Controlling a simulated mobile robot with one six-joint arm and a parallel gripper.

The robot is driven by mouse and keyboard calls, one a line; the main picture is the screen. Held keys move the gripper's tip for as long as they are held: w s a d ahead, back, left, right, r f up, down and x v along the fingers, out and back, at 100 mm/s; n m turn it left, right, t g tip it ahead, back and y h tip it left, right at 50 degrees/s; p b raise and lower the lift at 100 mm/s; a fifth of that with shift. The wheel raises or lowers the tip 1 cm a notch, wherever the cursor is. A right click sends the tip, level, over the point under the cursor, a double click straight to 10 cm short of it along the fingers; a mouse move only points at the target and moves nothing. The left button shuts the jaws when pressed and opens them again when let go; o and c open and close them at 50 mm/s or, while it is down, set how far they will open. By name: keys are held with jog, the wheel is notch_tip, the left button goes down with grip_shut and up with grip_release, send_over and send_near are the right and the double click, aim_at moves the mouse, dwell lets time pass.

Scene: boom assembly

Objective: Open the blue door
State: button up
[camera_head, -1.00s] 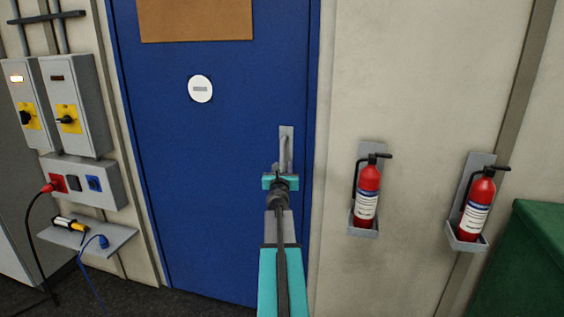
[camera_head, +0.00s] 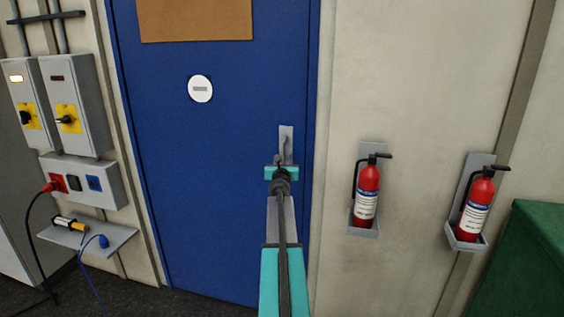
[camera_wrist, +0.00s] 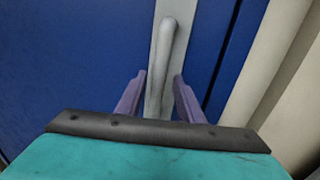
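The blue door (camera_head: 215,190) fills the left middle of the head view and looks closed in its frame. Its grey metal handle (camera_head: 286,146) is near the door's right edge, partly hidden by my gripper (camera_head: 283,166). In the wrist view the handle is an upright light grey bar (camera_wrist: 164,60) on a grey plate. The two purple fingers of my gripper (camera_wrist: 160,82) stand apart, one on each side of the bar's lower part. Narrow gaps seem to show beside the bar, so I see no clear grip on it.
Two red fire extinguishers (camera_head: 367,195) (camera_head: 477,205) hang on the pale wall right of the door. A green box (camera_head: 530,255) stands at the far right. Grey switch boxes (camera_head: 78,105) and a small shelf (camera_head: 95,238) with cables are on the left wall. Dark floor shows below.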

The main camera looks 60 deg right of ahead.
jog(key=shift+d, duration=0.1)
grip_shut()
jog(key=shift+a, duration=0.3)
jog(key=shift+d, duration=0.1)
